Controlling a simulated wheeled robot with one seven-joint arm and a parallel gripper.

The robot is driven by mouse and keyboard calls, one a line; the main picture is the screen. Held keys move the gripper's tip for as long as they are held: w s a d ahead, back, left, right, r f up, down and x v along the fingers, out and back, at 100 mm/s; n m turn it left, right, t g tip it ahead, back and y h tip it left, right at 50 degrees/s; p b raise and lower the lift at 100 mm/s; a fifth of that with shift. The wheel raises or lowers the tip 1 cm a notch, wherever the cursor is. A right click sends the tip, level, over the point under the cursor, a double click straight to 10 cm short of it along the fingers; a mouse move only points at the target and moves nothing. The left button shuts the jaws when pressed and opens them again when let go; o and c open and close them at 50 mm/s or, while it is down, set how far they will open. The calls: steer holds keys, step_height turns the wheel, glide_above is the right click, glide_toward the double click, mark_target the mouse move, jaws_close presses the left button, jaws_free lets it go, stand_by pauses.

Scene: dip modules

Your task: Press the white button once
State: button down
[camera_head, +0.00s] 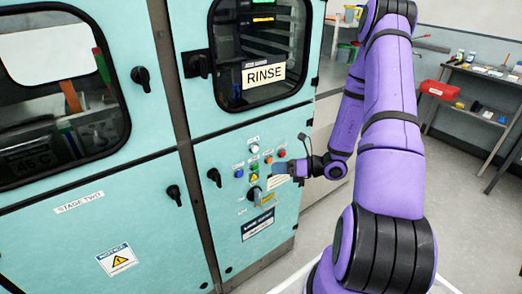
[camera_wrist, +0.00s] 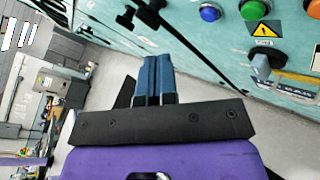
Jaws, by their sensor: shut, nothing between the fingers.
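The white button (camera_head: 254,149) is at the top of a small group of coloured buttons on the teal machine panel, below the RINSE window. I cannot make it out in the wrist view. My gripper (camera_head: 278,169) is in front of the panel, lower and to the right of the white button, with its fingers pointing left. In the wrist view the blue fingers of my gripper (camera_wrist: 157,62) are together and empty. They look apart from the panel, though the exact gap is hard to tell.
Near the white button are a green button (camera_head: 254,164), a blue button (camera_head: 238,173) and a red button (camera_head: 281,153). A rotary switch (camera_head: 255,194) juts out below them. Black door handles (camera_head: 214,177) stick out to the left. A shelf with a red bin (camera_head: 439,91) stands far right.

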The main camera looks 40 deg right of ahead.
mark_target(255, 148)
steer(key=shift+s+d+f+m+t, duration=0.1)
steer(key=shift+d+f+m+t, duration=0.2)
steer(key=shift+f, duration=0.05)
steer(key=w, duration=0.8)
steer(key=shift+w+a, duration=0.15)
steer(key=shift+w, duration=0.25)
steer(key=shift+w, duration=0.25)
stand_by(1.9)
steer(key=shift+w, duration=0.2)
steer(key=shift+w, duration=0.45)
stand_by(0.7)
steer(key=shift+s, duration=0.9)
